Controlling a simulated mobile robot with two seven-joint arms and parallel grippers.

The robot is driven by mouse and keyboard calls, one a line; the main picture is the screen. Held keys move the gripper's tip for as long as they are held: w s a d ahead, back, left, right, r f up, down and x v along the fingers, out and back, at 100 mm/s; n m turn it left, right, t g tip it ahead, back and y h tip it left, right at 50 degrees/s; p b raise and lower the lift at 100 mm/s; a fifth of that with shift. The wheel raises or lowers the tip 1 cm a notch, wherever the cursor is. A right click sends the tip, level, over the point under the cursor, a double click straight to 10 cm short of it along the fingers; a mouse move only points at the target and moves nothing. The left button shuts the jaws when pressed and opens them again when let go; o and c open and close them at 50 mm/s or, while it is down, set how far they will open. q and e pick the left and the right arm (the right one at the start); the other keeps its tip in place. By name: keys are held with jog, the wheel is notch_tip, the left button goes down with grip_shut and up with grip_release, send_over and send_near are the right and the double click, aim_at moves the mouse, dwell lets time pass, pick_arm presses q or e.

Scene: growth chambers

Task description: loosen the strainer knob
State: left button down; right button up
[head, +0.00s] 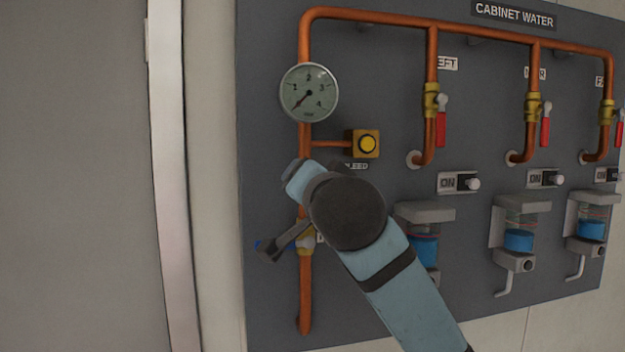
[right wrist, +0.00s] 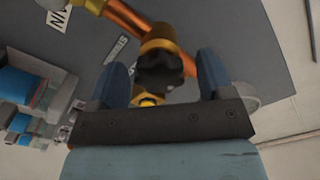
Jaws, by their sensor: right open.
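The strainer knob (right wrist: 158,68) is a dark, lobed knob on a brass body in the right wrist view. It sits between the two blue fingers of my right gripper (right wrist: 163,78), with visible space on both sides. In the head view my right gripper (head: 280,242) is at the lower part of the left copper pipe, in front of a brass fitting (head: 306,238). My gripper and forearm hide the knob there. My right gripper is open and holds nothing. My left gripper is in neither view.
A pressure gauge (head: 309,92) and a brass block with a yellow bleed button (head: 367,144) are above my gripper. Red-handled valves (head: 441,120), switches (head: 459,182) and blue-filled containers (head: 424,248) line the panel to the right. A pale door frame (head: 168,150) stands at left.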

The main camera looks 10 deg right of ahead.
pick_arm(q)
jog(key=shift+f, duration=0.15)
pick_arm(e)
jog(key=shift+w, duration=0.1)
jog(key=shift+c, duration=0.7)
jog(key=c, duration=0.8)
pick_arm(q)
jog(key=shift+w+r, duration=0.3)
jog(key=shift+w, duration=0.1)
